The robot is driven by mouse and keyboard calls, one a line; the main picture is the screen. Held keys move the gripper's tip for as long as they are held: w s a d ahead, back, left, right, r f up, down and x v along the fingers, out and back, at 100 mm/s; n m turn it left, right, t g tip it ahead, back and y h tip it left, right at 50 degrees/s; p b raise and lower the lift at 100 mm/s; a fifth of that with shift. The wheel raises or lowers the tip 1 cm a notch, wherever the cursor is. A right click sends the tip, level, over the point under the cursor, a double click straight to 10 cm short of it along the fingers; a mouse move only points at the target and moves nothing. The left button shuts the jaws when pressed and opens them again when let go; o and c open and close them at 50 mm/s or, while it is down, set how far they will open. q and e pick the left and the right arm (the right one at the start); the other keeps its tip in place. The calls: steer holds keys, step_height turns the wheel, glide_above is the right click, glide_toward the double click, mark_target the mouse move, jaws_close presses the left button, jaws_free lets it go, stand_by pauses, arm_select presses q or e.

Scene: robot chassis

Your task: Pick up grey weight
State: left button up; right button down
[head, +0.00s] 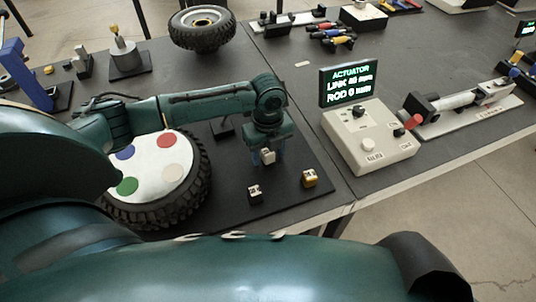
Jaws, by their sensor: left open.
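My left gripper (266,158) points down at the end of the teal arm that comes in from the left, above the black board. It is open. A small pale grey piece shows at its fingertips; I cannot tell whether it is the grey weight or part of the gripper. A small dark block with a pale marked top (255,193) lies on the board just in front of the gripper, apart from it. A small gold block (310,178) lies to the right of it. My right gripper is not in view.
A tire with a white disc of coloured spots (160,160) lies left of the gripper. A control box (368,140) with an actuator display (348,83) stands to the right. The board's front edge is near.

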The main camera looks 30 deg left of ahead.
arm_select(q)
steer(key=shift+f, duration=0.1)
steer(key=shift+c, duration=0.2)
steer(key=c, duration=1)
